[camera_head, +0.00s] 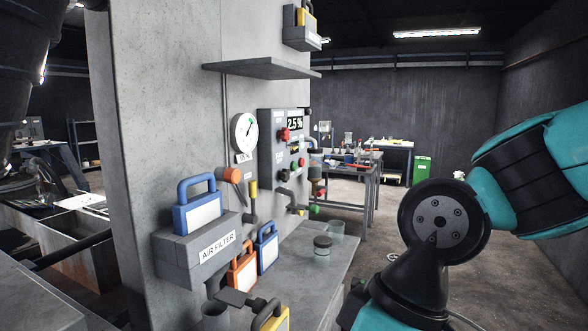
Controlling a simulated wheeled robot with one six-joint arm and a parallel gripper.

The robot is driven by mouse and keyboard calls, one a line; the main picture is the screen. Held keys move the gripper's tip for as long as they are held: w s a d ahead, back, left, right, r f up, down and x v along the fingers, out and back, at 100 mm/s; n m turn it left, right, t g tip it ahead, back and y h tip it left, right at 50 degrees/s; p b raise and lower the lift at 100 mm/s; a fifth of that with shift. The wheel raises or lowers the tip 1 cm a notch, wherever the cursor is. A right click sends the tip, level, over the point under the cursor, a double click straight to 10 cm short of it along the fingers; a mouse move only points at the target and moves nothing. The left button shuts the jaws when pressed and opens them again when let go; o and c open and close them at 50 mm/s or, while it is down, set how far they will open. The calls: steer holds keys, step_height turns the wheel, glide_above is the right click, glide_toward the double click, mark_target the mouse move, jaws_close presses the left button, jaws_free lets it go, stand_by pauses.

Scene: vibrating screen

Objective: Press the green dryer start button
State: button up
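A grey control panel (270,150) is mounted on the concrete wall left of centre, seen at a steep angle. It carries a display reading about 2.5 % (295,123) and a red knob (285,134). Lower on it are small buttons, among them a green one (294,163) and a red one (302,162). The panel's labels are too small to read, so I cannot tell which button is the dryer start. My teal and black arm fills the right side, well apart from the panel. My gripper is not in view.
A round gauge (244,133) and an orange-handled valve (229,175) are left of the panel. A grey shelf (262,68) juts out above. An air filter box (197,250) protrudes at left. Open floor lies right.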

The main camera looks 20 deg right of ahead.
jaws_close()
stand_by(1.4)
